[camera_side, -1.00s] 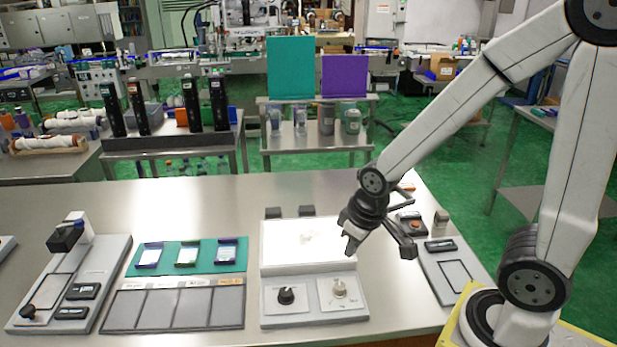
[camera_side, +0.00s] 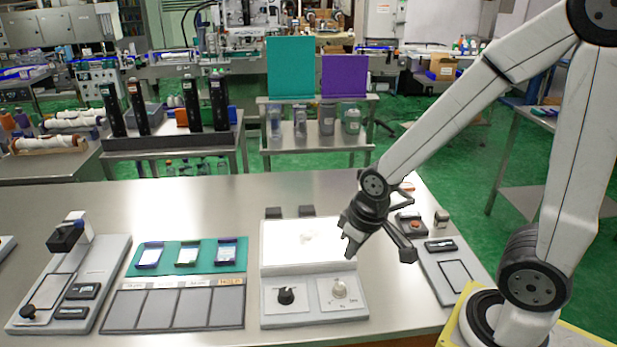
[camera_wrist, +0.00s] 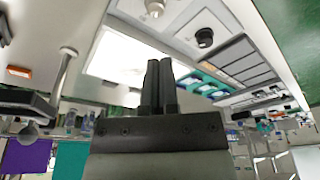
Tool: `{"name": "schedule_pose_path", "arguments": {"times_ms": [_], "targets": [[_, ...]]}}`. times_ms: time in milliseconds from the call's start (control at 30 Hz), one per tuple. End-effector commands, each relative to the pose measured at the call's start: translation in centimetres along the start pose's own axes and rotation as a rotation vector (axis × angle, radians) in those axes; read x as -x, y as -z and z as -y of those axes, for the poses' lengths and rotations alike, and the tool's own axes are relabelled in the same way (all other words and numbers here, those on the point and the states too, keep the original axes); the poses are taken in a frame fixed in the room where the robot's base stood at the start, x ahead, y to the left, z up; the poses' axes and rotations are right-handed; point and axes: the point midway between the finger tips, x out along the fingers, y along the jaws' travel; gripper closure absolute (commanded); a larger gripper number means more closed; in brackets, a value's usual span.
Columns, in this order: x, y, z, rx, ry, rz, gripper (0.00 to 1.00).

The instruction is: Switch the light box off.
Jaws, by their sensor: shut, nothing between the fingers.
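The light box (camera_side: 263,262) stands on the steel bench with its sloped panel (camera_side: 290,240) glowing bright white; the lit panel also shows in the wrist view (camera_wrist: 118,62). On its front face are a black knob (camera_side: 286,296) at left and a pale knob (camera_side: 339,288) at right. The wrist view shows the black knob (camera_wrist: 205,38) and the pale knob (camera_wrist: 154,8) too. My gripper (camera_side: 350,251) hangs in the air by the right side of the panel, behind and above the pale knob. Its two fingers (camera_wrist: 160,68) are together and empty, touching neither knob.
Left of the box lie a teal mat (camera_side: 215,268) with several small cards and a grey tray (camera_side: 153,326) with several slots. A press-like fixture (camera_side: 104,262) stands at far left. At right are an orange-topped button (camera_side: 415,225) and a grey plate (camera_side: 436,280).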

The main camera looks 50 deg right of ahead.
Motion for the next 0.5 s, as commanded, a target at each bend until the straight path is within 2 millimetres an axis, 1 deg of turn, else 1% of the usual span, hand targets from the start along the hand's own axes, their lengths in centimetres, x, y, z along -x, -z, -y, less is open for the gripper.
{"name": "schedule_pose_path", "arguments": {"times_ms": [233,267,300,367,400,500], "targets": [[0.0,0.0,0.0,0.0,0.0,0.0,1.0],[0.0,0.01,0.0,0.0,0.0,0.0,0.9],[0.0,0.02,0.01,-0.001,0.0,0.0,0.78],[-0.03,0.11,0.06,-0.005,0.001,0.001,0.59],[-0.07,0.23,0.11,-0.01,0.001,0.003,0.46],[-0.27,0.71,0.39,-0.039,0.003,0.014,0.19]]}}
